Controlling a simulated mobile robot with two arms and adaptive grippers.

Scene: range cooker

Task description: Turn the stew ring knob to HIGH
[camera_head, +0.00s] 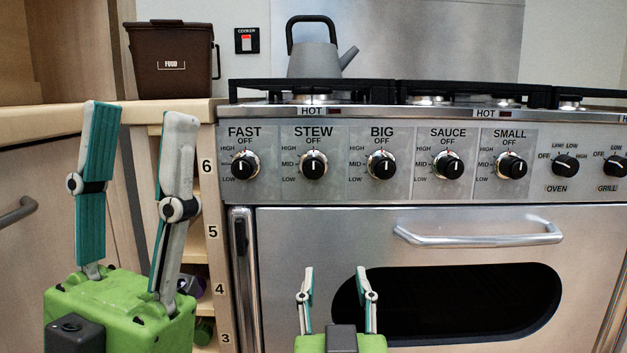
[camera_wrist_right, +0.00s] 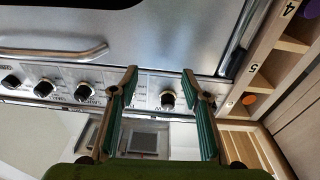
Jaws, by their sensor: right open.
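The stew knob (camera_head: 313,165) is a black knob on the steel front panel, under the label STEW. Its white mark points up at OFF; HIGH is printed at its upper left. My right gripper (camera_head: 337,268) is open, below the knob in the head view, fingers pointing up. In the right wrist view, a black knob (camera_wrist_right: 168,98) shows between the spread fingers (camera_wrist_right: 160,72), apart from both; its place in the row fits the stew knob. My left gripper (camera_head: 140,112) stands upright at the left with its fingers apart and nothing between them.
The fast knob (camera_head: 245,165) and big knob (camera_head: 382,165) flank the stew knob. An oven handle (camera_head: 478,235) sticks out below the panel. A grey kettle (camera_head: 313,60) stands on the hob, and a brown food bin (camera_head: 172,65) on the counter at left.

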